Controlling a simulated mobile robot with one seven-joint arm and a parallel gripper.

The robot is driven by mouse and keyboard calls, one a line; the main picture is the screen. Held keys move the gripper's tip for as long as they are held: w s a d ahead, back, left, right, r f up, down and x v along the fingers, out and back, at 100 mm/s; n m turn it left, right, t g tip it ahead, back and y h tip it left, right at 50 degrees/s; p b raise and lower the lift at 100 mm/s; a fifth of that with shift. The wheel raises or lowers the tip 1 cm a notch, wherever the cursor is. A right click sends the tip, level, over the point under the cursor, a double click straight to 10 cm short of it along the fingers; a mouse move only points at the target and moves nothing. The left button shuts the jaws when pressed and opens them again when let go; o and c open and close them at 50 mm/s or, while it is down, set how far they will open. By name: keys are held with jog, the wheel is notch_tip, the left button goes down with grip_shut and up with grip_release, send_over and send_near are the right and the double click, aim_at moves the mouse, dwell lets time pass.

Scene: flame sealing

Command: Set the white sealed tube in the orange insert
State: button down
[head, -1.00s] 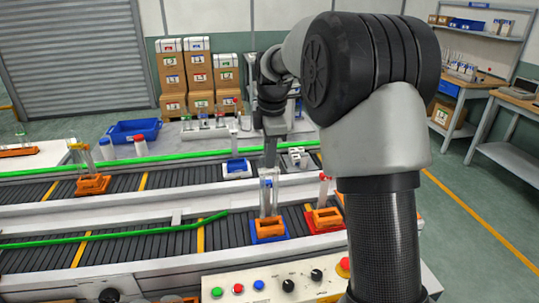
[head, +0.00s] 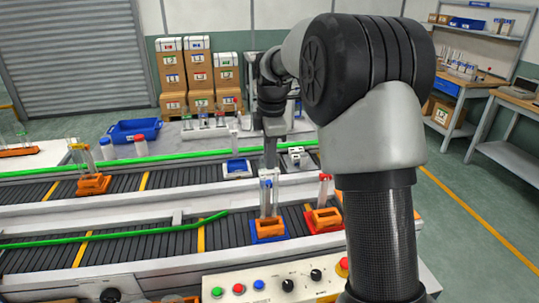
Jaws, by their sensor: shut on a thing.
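My gripper (head: 270,162) points down over the near conveyor, shut on a clear, pale tube (head: 266,200). The tube is upright, with a small blue patch near its top. Its lower end is at the orange insert (head: 268,227), which sits on a blue base (head: 270,239). I cannot tell from this view whether the tube's foot is inside the insert or just behind its rim. The fingertips are small and partly merge with the tube's top.
Right beside it is another orange insert (head: 326,217) on a red base, with a red-capped tube (head: 324,188) behind. A control panel (head: 270,283) lies in front. An orange holder (head: 93,184) and a white-and-blue block (head: 237,168) stand on the far conveyor.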

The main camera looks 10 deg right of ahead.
jog(key=shift+g+p, duration=0.6)
jog(key=shift+p, duration=1.75)
dwell(2.5)
jog(key=shift+f+b, duration=1)
jog(key=shift+f, duration=1)
dwell(1.1)
